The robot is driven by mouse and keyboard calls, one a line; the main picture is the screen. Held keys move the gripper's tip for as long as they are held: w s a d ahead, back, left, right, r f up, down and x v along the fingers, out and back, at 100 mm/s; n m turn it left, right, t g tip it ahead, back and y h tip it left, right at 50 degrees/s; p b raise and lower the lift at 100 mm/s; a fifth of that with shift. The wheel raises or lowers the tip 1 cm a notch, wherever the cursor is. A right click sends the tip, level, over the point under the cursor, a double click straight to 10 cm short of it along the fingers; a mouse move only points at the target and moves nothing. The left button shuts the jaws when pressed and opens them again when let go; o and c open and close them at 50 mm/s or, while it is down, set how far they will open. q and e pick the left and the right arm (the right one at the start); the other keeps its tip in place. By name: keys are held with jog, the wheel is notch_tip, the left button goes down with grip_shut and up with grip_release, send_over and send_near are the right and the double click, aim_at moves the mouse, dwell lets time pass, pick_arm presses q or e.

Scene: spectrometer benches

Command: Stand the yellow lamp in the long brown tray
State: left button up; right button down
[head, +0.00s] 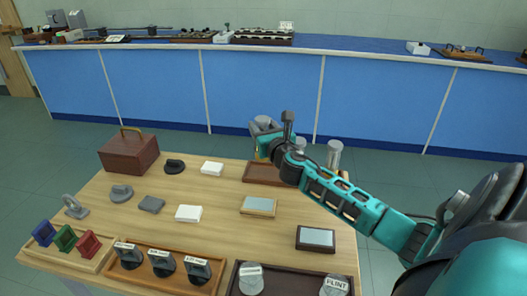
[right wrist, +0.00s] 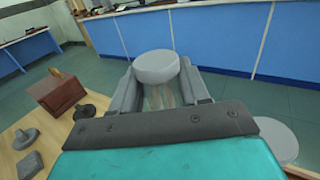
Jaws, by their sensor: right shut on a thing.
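My right gripper (head: 264,138) is at the far edge of the table, shut on a lamp with a round grey cap (head: 263,121). In the right wrist view this cap (right wrist: 157,66) sits between the two fingers, with a faint yellowish body below it. The rest of the lamp is hidden by the cap and the gripper. A brown tray (head: 262,181) lies at the table's back edge beneath the gripper; my arm covers its right part. I cannot tell whether the lamp touches it. My left gripper is out of view.
Two grey-capped cylinders stand behind my arm, one at the right (head: 334,155). A brown box (head: 128,153) with a handle stands at the back left. White blocks (head: 188,213), framed plates (head: 258,207) and trays of small parts occupy the table. A blue bench (head: 262,95) runs behind.

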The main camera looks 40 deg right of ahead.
notch_tip(320, 180, down, 5)
jog(key=shift+b, duration=1.2)
jog(key=shift+f, duration=0.35)
jog(key=shift+r, duration=0.1)
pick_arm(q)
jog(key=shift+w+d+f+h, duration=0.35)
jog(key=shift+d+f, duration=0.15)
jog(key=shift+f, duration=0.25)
pick_arm(e)
jog(key=c, duration=0.5)
grip_release()
jog(key=shift+c, duration=0.2)
